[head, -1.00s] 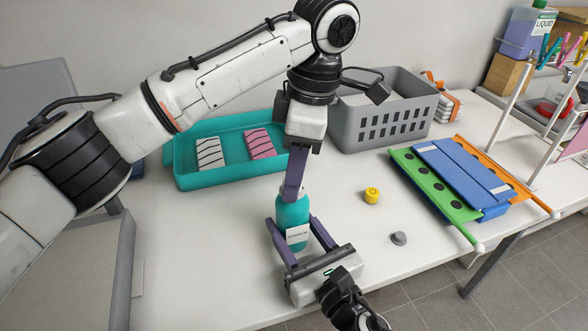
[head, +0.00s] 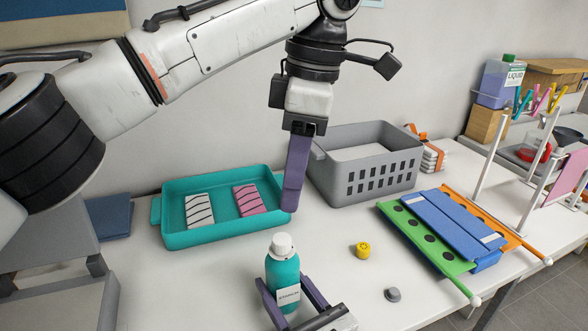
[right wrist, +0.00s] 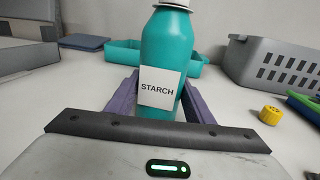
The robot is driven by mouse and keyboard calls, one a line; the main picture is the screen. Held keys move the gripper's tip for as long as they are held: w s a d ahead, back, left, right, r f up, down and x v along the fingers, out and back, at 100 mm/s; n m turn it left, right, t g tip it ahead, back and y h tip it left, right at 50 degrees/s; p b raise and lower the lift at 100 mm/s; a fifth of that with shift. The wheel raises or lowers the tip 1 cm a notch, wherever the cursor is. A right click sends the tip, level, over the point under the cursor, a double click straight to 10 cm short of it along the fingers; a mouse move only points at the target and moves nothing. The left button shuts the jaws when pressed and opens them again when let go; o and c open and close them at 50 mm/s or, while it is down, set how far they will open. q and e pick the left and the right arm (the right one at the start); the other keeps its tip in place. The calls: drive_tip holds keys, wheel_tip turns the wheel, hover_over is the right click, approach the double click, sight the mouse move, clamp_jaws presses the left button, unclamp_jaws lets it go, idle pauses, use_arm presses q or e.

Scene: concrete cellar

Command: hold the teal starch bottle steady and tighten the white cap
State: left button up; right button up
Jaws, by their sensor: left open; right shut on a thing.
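The teal starch bottle (head: 283,272) stands upright on the white table, with the white cap (head: 281,244) on its top. My right gripper (head: 290,296) is shut on the bottle's lower body from the front, one purple finger on each side. The right wrist view shows the bottle (right wrist: 165,60) with its STARCH label between the fingers; its top is cut off there. My left gripper (head: 292,205) points down above and behind the bottle, clear of the cap. It is open and empty; its fingers overlap in the head view, so the gap is hidden.
A teal tray (head: 180,240) with white and pink cloths lies behind left. A grey basket (head: 385,175) stands behind right. A yellow cap (head: 362,251) and a grey cap (head: 393,294) lie right of the bottle. A green, blue and orange folding board (head: 445,230) lies farther right.

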drive_tip(key=o, duration=1.4)
use_arm(q)
drive_tip(key=shift+d+r, duration=0.1)
drive_tip(key=shift+r, duration=0.5)
